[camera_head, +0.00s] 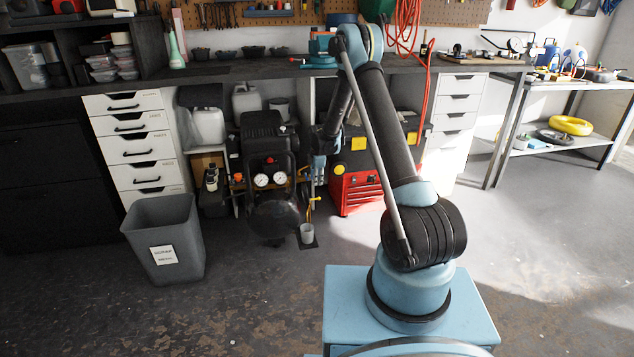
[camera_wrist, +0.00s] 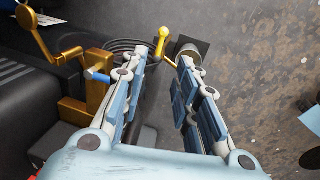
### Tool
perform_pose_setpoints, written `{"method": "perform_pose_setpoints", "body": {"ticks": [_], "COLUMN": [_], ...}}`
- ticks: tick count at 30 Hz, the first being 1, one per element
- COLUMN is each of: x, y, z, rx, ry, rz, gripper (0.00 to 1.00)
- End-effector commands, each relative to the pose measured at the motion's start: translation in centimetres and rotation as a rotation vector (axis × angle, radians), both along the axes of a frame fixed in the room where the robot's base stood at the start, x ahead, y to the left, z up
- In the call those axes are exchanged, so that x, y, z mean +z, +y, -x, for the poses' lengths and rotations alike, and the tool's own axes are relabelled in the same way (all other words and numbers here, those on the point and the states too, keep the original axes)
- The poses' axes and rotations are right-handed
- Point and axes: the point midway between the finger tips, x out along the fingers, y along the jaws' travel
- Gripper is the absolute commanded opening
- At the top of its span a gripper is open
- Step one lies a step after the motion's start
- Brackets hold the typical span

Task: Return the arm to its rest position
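My arm rises from its blue base in the head view and bends down toward the floor in front of the workbench (camera_head: 240,72). My gripper (camera_head: 319,168) hangs beside the black compressor (camera_head: 262,150), left of a red tool chest (camera_head: 356,192). In the wrist view my gripper (camera_wrist: 164,60) has its two fingers apart, with nothing held between them. A yellow-handled lever (camera_wrist: 162,42) shows just beyond the gap; I cannot tell how near it is. A small grey cup (camera_wrist: 190,55) stands on a dark square on the floor, beyond the right fingertip.
Brass fittings (camera_wrist: 97,92) stand close to the left of the left finger. A grey bin (camera_head: 165,240) stands on the floor at left. White drawer units (camera_head: 138,140) stand under the bench. A red hose (camera_head: 408,20) hangs behind my arm. Open floor (camera_head: 540,230) lies at right.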

Motion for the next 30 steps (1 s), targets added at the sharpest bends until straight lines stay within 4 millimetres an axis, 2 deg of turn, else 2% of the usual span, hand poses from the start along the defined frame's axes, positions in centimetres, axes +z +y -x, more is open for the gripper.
{"method": "perform_pose_setpoints", "body": {"ticks": [5,8,10,20,30], "x": [0.1,1.0,2.3,11.3,19.3], "y": [-0.1,-0.4,-0.9,-5.0,-9.4], "z": [0.0,0.3,0.6,4.2,9.7], "rx": [-0.002,-0.019,-0.046,-0.252,-0.475], "ry": [0.000,0.001,0.002,0.011,0.020], "rz": [0.000,-0.003,-0.007,-0.040,-0.075], "gripper": [0.28,0.28,0.28,0.28,0.28]}}
